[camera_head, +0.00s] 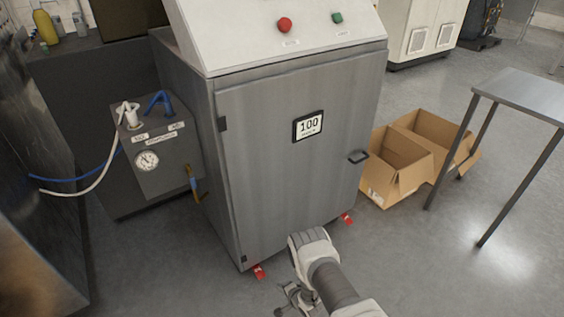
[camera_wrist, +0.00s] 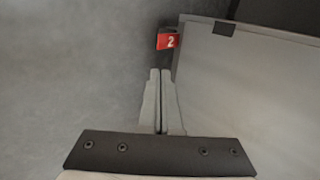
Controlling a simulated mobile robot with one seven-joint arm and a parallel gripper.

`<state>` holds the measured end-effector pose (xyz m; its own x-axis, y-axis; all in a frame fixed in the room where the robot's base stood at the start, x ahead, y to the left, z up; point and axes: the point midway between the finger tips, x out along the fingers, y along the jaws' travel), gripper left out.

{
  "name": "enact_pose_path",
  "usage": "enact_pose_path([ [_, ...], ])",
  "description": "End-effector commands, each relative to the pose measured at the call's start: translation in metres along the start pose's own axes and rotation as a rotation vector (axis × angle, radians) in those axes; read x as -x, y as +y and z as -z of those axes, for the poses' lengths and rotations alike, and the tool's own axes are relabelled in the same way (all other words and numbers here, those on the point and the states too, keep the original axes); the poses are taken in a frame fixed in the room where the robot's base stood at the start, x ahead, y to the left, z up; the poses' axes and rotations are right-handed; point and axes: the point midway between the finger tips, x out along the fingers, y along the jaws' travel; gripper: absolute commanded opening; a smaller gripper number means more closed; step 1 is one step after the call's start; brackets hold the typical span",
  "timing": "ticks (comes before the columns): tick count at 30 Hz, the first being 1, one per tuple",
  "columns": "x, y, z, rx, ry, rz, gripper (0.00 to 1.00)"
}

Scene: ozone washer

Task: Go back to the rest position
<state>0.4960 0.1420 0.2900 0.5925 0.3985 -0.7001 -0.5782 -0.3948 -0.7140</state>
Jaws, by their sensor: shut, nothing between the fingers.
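My arm reaches up from the bottom of the head view, and my gripper (camera_head: 284,303) hangs low in front of the grey metal cabinet (camera_head: 270,190). In the wrist view my gripper (camera_wrist: 160,74) shows its two fingers together, with nothing between them. The fingertips point toward a red tag marked 2 (camera_wrist: 168,41) at the cabinet's lower corner and appear apart from it.
A red button (camera_head: 284,25) and a green button (camera_head: 337,18) sit on the sloped top panel. A box with a gauge (camera_head: 160,158) and hoses is at left. Open cardboard boxes (camera_head: 395,165) and a metal table (camera_head: 525,92) stand at right. The floor at lower right is clear.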

Motion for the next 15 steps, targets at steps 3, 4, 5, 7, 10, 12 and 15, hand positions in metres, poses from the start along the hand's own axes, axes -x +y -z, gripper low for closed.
enact_pose_path([
  [3,0.001,-0.049,0.026,0.054,0.044,-0.003,0.00],
  [4,0.002,-0.058,0.031,0.068,0.053,-0.007,0.00],
  [5,0.004,-0.068,0.036,0.081,0.062,-0.012,0.00],
  [7,0.009,-0.092,0.049,0.114,0.084,-0.024,0.00],
  [10,0.020,-0.129,0.069,0.161,0.119,-0.042,0.00],
  [12,0.032,-0.155,0.082,0.195,0.141,-0.057,0.00],
  [15,0.052,-0.191,0.099,0.243,0.171,-0.083,0.00],
])
